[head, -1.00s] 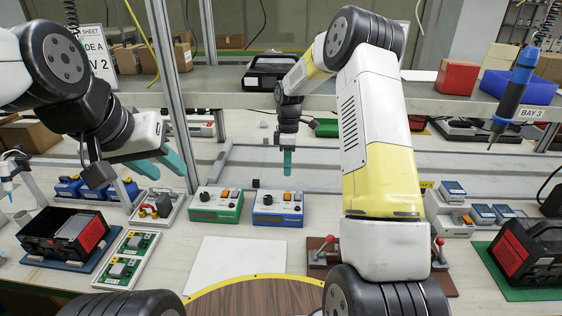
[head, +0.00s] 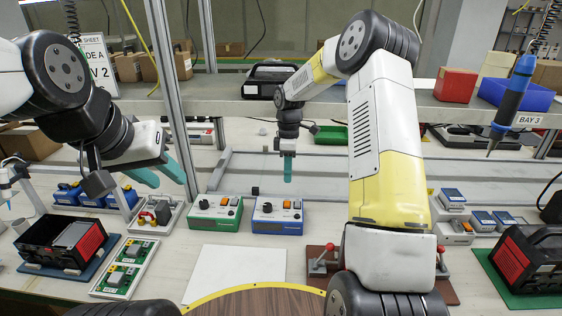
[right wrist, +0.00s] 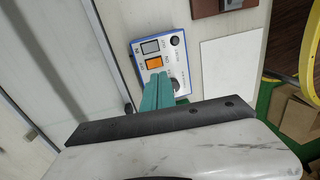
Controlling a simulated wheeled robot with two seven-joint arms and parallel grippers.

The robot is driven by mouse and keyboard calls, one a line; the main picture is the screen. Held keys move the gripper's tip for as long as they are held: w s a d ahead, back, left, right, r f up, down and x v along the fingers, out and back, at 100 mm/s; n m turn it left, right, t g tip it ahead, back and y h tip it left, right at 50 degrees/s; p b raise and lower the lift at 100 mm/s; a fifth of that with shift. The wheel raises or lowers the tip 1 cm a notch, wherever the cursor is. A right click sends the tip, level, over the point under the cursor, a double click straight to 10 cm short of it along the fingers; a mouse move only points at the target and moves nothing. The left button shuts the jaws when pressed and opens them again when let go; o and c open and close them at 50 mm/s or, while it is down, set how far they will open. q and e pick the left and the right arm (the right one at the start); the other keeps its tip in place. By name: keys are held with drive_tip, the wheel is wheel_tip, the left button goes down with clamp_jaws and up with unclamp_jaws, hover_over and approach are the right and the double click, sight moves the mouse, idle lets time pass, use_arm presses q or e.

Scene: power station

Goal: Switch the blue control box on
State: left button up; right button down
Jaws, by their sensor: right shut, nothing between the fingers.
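The blue control box (head: 277,226) stands on the bench in the middle of the head view, with a black knob, an orange switch and a pale switch on top. In the right wrist view the box (right wrist: 166,52) shows a grey switch, an orange switch (right wrist: 153,63) and dark knobs; the switch settings are too small to tell. My right gripper (head: 288,181) is shut and empty, pointing down just above and behind the box. Its teal fingers (right wrist: 156,84) cover part of the box in the wrist view. My left gripper (head: 172,184) is open and empty, up at the left.
A green control box (head: 215,228) stands left of the blue one. A white sheet (head: 235,275) lies in front. A brown plate with red-knobbed levers (head: 318,268) is at the front right. A metal rail runs behind the boxes, under a shelf (head: 230,108).

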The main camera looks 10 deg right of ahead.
sight(287, 205)
drive_tip(key=f, duration=0.6)
drive_tip(key=s+f, duration=0.1)
drive_tip(key=f, duration=0.2)
drive_tip(key=shift+s+a, duration=0.1)
drive_tip(key=shift+a, duration=0.05)
drive_tip(key=shift+s+f, duration=0.2)
drive_tip(key=shift+w, duration=0.15)
drive_tip(key=shift+w+r, duration=0.1)
drive_tip(key=shift+w, duration=0.6)
drive_tip(key=shift+r, duration=0.1)
